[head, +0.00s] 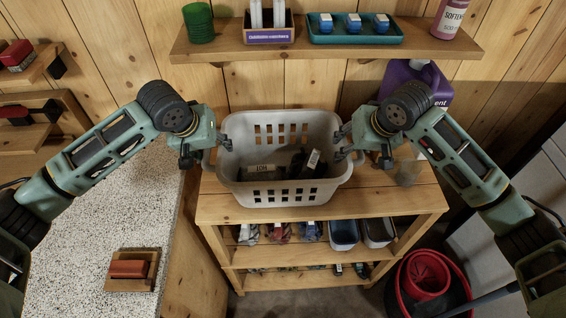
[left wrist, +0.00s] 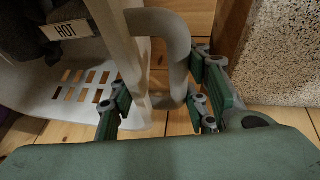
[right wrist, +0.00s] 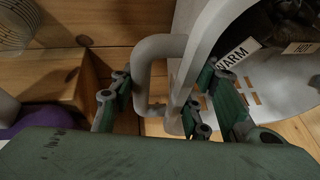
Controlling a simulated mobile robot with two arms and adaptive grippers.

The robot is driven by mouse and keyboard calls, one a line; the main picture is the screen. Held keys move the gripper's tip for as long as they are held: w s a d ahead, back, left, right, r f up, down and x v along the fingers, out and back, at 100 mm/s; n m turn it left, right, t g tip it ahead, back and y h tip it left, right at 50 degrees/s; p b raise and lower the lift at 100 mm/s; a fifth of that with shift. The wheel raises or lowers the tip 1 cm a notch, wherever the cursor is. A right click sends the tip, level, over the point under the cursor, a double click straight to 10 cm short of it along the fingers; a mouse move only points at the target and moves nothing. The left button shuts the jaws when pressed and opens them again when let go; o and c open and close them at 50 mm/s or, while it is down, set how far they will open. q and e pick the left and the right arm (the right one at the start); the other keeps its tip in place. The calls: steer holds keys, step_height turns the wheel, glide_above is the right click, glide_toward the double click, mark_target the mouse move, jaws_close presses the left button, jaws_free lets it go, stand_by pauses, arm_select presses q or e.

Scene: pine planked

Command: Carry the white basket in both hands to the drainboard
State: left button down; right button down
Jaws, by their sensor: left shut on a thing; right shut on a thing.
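The white basket (head: 285,192) is upright at the top of a wooden shelf unit (head: 400,200); I cannot tell whether it rests on the boards or hangs just above. It holds dark items with white labels, reading "HOT" and "WARM" in the wrist views. My left gripper (head: 222,143) is shut on the basket's left handle (left wrist: 175,50). My right gripper (head: 342,143) is shut on its right handle (right wrist: 143,75). No drainboard can be made out for certain; a speckled counter (head: 100,200) lies to the left.
A purple jug (head: 432,78) stands behind my right arm. A wooden block with a red piece (head: 130,269) lies on the counter. A red bucket (head: 428,275) is on the floor at right.

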step_height(320, 180, up, 5)
steer(key=p, duration=0.4)
steer(key=shift+p, duration=0.35)
stand_by(0.3)
